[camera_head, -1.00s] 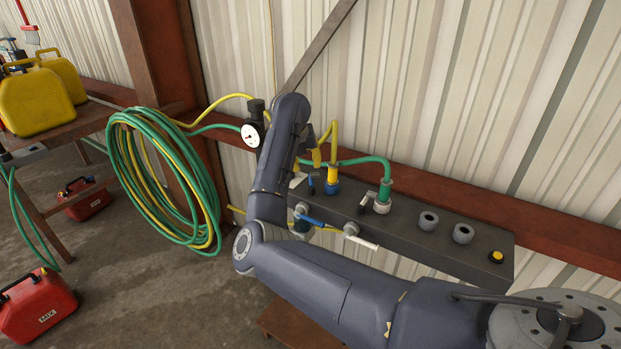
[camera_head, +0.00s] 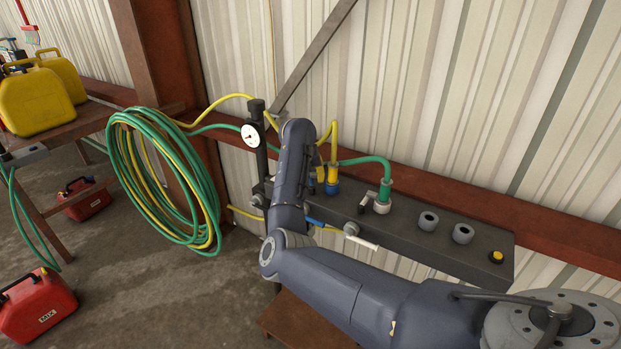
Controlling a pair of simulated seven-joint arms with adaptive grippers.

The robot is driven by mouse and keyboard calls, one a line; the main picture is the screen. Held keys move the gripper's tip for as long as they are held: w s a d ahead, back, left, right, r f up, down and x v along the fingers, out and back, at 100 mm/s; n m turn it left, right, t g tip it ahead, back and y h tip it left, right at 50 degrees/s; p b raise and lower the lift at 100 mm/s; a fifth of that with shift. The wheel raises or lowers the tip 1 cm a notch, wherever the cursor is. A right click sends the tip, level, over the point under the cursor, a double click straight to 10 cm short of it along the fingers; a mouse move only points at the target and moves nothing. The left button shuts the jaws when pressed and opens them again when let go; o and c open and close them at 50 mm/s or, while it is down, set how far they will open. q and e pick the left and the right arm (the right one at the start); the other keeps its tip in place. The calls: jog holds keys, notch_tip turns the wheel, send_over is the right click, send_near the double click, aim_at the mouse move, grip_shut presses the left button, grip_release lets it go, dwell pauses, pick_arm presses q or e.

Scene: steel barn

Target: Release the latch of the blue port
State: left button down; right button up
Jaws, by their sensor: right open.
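The blue port (camera_head: 332,187) is a blue collar on the dark manifold, with a yellow hose end (camera_head: 333,171) standing upright in it. My right arm comes in from the lower right, and its forearm rises just left of the port. My right gripper (camera_head: 317,175) is mostly hidden behind that forearm, close to the left side of the blue port. It is open; I cannot tell whether it touches the latch. The latch of the blue port is hidden or too small to make out. My left gripper is not in view.
The manifold (camera_head: 478,262) carries a green-hose port (camera_head: 384,196), a blue lever (camera_head: 315,223), a white lever (camera_head: 361,242), two grey sockets and a yellow button (camera_head: 496,256). A gauge (camera_head: 251,135) and coiled hoses (camera_head: 125,165) are left. Fuel cans stand far left.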

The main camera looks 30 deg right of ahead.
jog(key=shift+c, duration=0.5)
grip_shut()
jog(key=shift+a+n, duration=0.1)
jog(key=shift+n, duration=0.2)
jog(key=n, duration=0.1)
jog(key=a+n+t+y, duration=0.1)
jog(key=n, duration=0.2)
jog(key=shift+w+a+y, duration=0.1)
jog(key=shift+a+y, duration=0.15)
jog(key=shift+y, duration=0.05)
jog(key=n, duration=0.2)
jog(key=a+n+y, duration=0.1)
jog(key=n, duration=0.1)
jog(key=a+n+t+y, duration=0.1)
jog(key=n, duration=0.1)
jog(key=shift+s, duration=0.2)
jog(key=shift+n+y, duration=0.3)
jog(key=shift+o, duration=0.5)
grip_release()
